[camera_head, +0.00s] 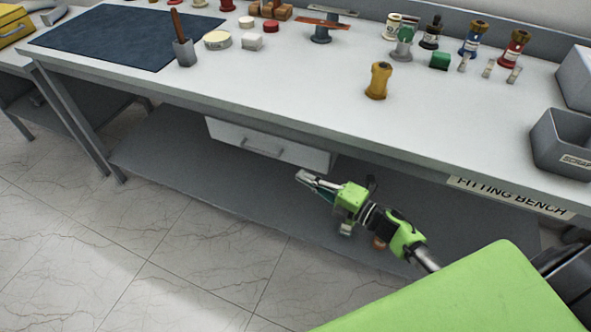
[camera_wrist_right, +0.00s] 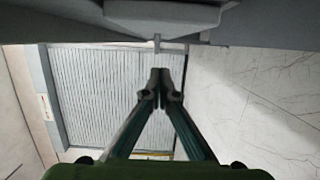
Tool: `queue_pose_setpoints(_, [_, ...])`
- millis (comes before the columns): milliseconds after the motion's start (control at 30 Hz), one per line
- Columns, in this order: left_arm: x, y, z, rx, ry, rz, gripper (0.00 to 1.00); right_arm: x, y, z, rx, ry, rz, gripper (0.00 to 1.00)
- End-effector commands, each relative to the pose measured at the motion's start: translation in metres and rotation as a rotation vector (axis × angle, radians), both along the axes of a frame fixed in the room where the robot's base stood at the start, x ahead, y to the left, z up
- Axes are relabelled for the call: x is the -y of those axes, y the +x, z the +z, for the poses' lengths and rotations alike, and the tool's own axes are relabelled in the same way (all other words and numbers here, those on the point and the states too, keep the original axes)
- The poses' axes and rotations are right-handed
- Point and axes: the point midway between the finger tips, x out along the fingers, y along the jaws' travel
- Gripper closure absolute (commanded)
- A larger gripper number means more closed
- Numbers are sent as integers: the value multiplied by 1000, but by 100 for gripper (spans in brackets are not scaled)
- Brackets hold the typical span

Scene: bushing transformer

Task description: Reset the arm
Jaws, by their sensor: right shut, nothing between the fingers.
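My right gripper (camera_head: 303,176) is in front of the fitting bench (camera_head: 330,120), below the level of its top and near the drawer (camera_head: 262,142). It is green with metal fingers. In the right wrist view its two fingers (camera_wrist_right: 166,75) meet at the tips with nothing between them. My right arm comes in from the lower right. My left gripper is not in view.
On the bench top stand a yellow bushing (camera_head: 378,80), several other bushings, a dark blue mat (camera_head: 110,38) and a grey scrap bin (camera_head: 562,140). A lower shelf (camera_head: 190,160) runs under the bench. The tiled floor (camera_head: 120,260) in front is clear.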

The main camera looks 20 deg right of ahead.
Motion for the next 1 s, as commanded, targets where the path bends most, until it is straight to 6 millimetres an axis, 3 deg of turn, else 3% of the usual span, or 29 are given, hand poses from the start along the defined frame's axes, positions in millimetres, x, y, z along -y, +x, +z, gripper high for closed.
queue_pose_setpoints(200, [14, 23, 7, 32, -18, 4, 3, 19, -33, 0, -3, 1, 1, 100])
queue_pose_setpoints(300, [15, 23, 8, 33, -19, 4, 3, 24, -41, 0, -2, 1, 1, 100])
queue_pose_setpoints(567, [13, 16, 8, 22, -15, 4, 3, 27, -46, 0, -1, 1, 2, 100])
queue_pose_setpoints(667, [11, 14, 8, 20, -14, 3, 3, 31, -47, -12, -36, 26, -25, 100])
queue_pose_setpoints(767, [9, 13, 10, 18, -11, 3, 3, 43, -50, -48, -149, 100, -113, 100])
queue_pose_setpoints(867, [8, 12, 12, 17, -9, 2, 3, 59, -64, -110, -332, 217, -256, 100])
queue_pose_setpoints(1000, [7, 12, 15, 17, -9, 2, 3, 74, -110, -207, -615, 386, -483, 100])
